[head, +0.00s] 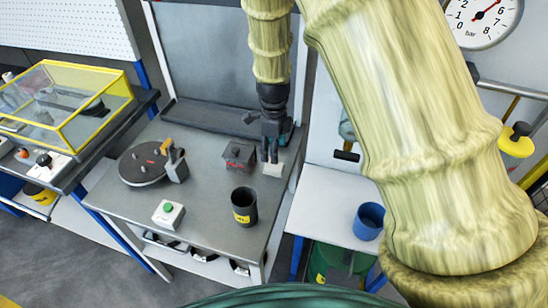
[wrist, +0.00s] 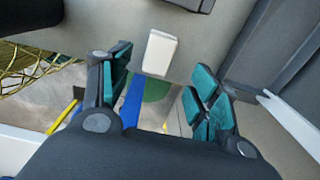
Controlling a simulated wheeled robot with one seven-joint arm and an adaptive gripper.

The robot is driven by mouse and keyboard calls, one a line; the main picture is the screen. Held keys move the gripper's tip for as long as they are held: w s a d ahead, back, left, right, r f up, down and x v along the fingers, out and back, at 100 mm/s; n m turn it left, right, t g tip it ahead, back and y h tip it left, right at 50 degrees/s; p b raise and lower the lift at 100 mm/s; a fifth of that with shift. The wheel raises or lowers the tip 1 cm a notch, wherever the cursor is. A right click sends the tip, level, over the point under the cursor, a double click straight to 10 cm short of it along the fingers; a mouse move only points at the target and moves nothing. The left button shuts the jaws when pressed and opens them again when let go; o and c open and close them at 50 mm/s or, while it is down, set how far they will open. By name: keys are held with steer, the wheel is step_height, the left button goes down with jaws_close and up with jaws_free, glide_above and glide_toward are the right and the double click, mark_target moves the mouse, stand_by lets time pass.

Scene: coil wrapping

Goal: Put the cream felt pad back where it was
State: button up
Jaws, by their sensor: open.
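The cream felt pad (head: 273,169) lies on the grey bench near its right edge. In the wrist view the pad (wrist: 160,53) is a pale rectangle close to the bench edge, beyond the fingertips. My gripper (head: 269,157) points down beside the pad, just left of and behind it in the head view. In the wrist view my gripper (wrist: 160,88) has its two teal-padded fingers spread wide with nothing between them. The pad appears apart from both fingers.
A small dark grey box (head: 238,157) stands close left of my gripper. A black cup (head: 244,205) with a yellow label, a green-button box (head: 169,213) and a round dark turntable (head: 144,165) share the bench. A blue cup (head: 368,220) stands on the white table at right.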

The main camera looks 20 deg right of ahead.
mark_target(274, 168)
steer(key=shift+r+b, duration=0.45)
steer(key=shift+r, duration=1.55)
steer(key=shift+f, duration=0.1)
steer(key=shift+f+p, duration=1.95)
steer(key=shift+f, duration=4.05)
